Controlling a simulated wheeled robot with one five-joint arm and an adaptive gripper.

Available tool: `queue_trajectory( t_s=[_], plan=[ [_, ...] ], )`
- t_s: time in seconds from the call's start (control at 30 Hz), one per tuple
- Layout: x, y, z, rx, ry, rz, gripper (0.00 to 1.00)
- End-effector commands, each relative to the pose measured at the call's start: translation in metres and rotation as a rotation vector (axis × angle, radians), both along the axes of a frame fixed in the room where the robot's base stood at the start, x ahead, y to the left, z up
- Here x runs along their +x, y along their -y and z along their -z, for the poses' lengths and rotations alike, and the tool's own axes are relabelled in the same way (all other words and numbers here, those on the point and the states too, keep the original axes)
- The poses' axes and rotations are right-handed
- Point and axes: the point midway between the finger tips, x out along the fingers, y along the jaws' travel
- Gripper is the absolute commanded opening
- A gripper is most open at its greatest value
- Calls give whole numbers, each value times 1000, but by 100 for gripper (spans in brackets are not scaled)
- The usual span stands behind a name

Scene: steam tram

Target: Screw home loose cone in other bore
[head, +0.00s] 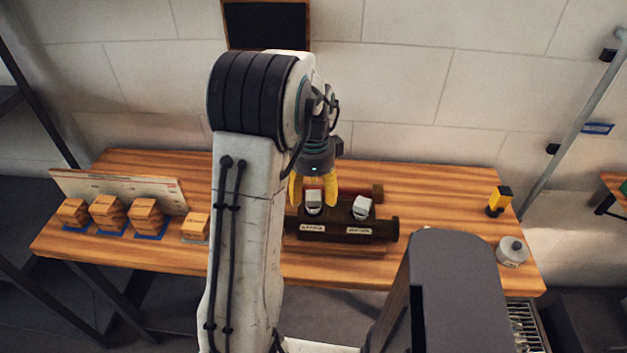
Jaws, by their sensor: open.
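A dark block (385,229) with white label plates on its front stands on the wooden table. Two pale grey pieces stick up from its top. The left grey piece (313,203) sits between the fingers of my gripper (314,192). The right grey piece (361,208) stands clear of the fingers and looks a little tilted. My gripper has yellow fingers, is open and points down from above. I cannot tell whether the fingers touch the left piece. The bores are hidden, and I cannot tell from here which piece is the loose cone.
Several wooden blocks (108,213) stand on pads at the table's left, before a pale board (122,187). A yellow and black item (499,200) and a round grey pot (511,251) stand at the right. The table (440,190) is clear right of the dark block.

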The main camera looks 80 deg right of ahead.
Motion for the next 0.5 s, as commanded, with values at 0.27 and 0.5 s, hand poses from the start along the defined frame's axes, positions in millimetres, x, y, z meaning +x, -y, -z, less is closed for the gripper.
queue_trajectory(
  t_s=[0.27,0.5],
  plan=[
    [0,0,17,1,0,-1,64],
    [0,0,19,0,0,-1,64]
  ],
)
